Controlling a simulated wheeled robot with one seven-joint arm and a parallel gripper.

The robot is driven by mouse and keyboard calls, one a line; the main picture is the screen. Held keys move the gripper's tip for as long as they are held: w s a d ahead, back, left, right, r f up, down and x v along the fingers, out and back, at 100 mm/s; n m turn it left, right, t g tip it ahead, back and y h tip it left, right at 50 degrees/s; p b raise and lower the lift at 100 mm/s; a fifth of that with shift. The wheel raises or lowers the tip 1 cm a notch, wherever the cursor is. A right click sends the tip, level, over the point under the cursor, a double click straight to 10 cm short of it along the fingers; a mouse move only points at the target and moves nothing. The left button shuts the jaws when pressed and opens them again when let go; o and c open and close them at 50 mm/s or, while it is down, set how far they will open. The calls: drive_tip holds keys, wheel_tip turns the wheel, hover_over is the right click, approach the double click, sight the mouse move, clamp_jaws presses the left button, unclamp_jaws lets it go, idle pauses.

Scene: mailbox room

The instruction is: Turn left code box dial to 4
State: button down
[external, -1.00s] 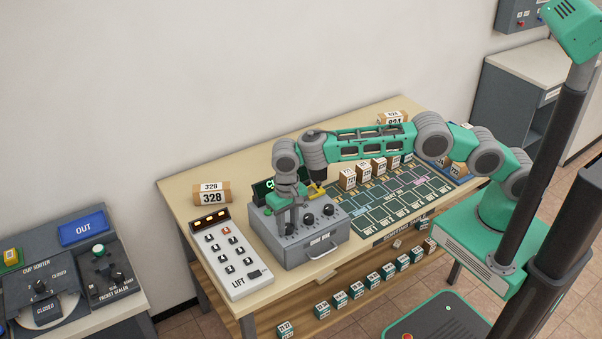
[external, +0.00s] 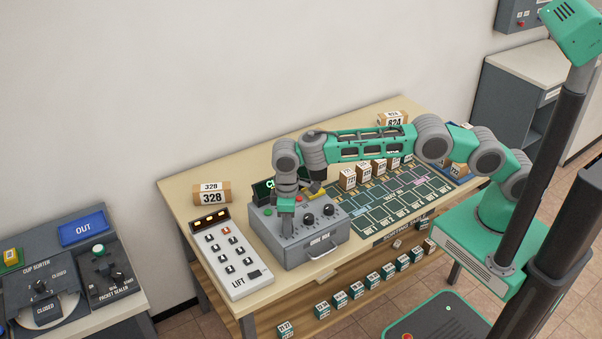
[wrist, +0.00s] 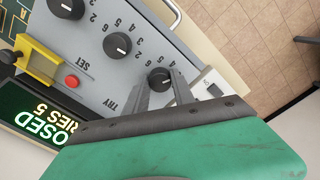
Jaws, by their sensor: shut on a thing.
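The grey code box (external: 318,250) stands on the table with three black dials on its top. In the external view my gripper (external: 287,228) points down at the left dial and hides it. The middle dial (external: 309,219) and right dial (external: 328,210) are clear of it. In the wrist view the left dial (wrist: 160,77) sits between my fingertips (wrist: 162,88), and my gripper is shut on it. Part of its number ring is covered. The middle dial (wrist: 117,45) and right dial (wrist: 67,7) show with numbers around them.
A red button (wrist: 71,82), a yellow part (wrist: 38,64) and a green-lettered display (wrist: 35,125) are on the code box. The white LIFT keypad (external: 231,262) is close on its left. A box marked 328 (external: 212,197) stands behind. Numbered boxes line the sorting table.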

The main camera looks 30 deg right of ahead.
drive_tip(key=n, duration=0.4)
drive_tip(key=shift+r+n, duration=0.1)
drive_tip(key=shift+n, duration=0.3)
idle(0.4)
drive_tip(key=c, duration=1.1)
unclamp_jaws()
drive_tip(key=shift+o, duration=0.2)
wheel_tip(320, 180, up, 8)
drive_tip(key=shift+f+b, duration=0.15)
drive_tip(key=shift+b, duration=0.5)
